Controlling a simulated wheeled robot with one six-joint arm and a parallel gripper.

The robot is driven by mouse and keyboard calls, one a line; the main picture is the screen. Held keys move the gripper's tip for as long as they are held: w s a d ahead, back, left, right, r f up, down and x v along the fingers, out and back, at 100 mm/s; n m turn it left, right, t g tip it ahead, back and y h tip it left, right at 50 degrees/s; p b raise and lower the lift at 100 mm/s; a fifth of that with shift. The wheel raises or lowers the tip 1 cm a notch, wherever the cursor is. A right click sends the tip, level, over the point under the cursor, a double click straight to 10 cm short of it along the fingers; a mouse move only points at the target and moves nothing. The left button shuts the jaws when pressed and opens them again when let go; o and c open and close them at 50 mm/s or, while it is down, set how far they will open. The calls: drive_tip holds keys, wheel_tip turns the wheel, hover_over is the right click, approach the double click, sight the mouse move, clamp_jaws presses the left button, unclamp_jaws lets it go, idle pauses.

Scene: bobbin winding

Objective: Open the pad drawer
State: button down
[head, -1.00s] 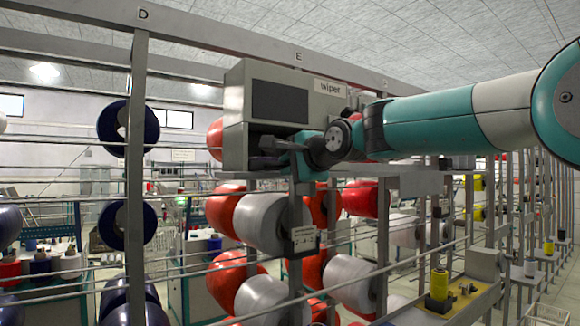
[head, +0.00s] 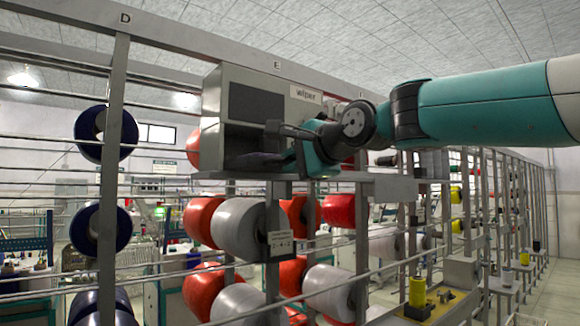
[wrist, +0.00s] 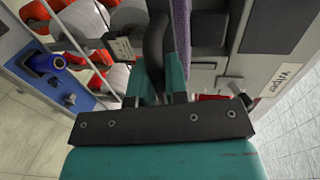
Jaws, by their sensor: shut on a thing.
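The grey box labelled "wiper" (head: 258,98) is mounted on the rack, with an open-fronted dark bay (head: 240,142) in its lower part. My gripper (head: 296,152) is at the right side of this bay. In the wrist view, my gripper (wrist: 160,72) is shut on a dark curved handle (wrist: 156,38) that passes between its teal fingers. The handle (head: 283,128) shows as a black bar in the head view. A purple pad-like surface (wrist: 182,28) lies beside the handle. My gripper hides part of the bay, so how far the drawer is out is unclear.
Red and white bobbins (head: 238,228) sit on the rack below the box. A rack post (head: 112,165) stands at the left, with dark blue bobbins (head: 95,232). A yellow spool station (head: 418,295) is at lower right.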

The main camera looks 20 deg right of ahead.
drive_tip(key=c, duration=1.1)
unclamp_jaws()
drive_tip(key=shift+c, duration=0.2)
drive_tip(key=b+v, duration=0.8)
drive_tip(key=v, duration=0.9)
drive_tip(key=shift+s, duration=0.2)
